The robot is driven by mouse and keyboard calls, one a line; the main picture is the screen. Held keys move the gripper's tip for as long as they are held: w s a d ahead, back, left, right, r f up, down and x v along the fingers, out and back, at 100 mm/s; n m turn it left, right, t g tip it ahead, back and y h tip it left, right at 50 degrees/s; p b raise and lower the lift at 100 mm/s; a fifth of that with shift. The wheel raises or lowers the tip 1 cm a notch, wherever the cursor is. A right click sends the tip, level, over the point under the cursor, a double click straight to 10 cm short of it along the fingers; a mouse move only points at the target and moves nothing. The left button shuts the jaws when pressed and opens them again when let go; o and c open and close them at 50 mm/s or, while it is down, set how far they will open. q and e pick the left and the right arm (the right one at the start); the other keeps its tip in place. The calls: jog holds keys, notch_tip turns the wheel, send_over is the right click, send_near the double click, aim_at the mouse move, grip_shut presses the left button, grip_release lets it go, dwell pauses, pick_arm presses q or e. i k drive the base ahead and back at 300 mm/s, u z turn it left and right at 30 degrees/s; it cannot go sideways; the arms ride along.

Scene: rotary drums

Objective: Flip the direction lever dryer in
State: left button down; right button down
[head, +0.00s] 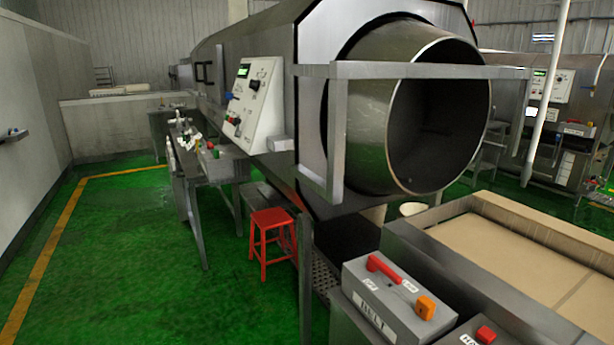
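A large steel rotary drum (385,110) with a wide open round mouth stands in the middle. A white control panel (258,95) on its left side has a green display and several small knobs. At the lower right, a grey box (385,305) carries a red lever (384,268) and an orange knob (426,307). A small white label sits at each end of the red lever, too small to read surely. I cannot tell whether this lever or a knob on the panel is the dryer's direction lever. Neither of my grippers is in view.
A red stool (270,232) stands beside the metal table (226,165). A grey frame (430,70) surrounds the drum mouth. A tray-like bin (535,240) and a second box with a red knob (486,334) are at the right. Green floor (120,260) is clear at the left.

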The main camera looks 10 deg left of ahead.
aim_at(237, 120)
jog(key=u, duration=0.6)
jog(key=i, duration=0.7)
jog(key=u, duration=0.95)
jog(key=i, duration=1.8)
jog(key=z, duration=0.35)
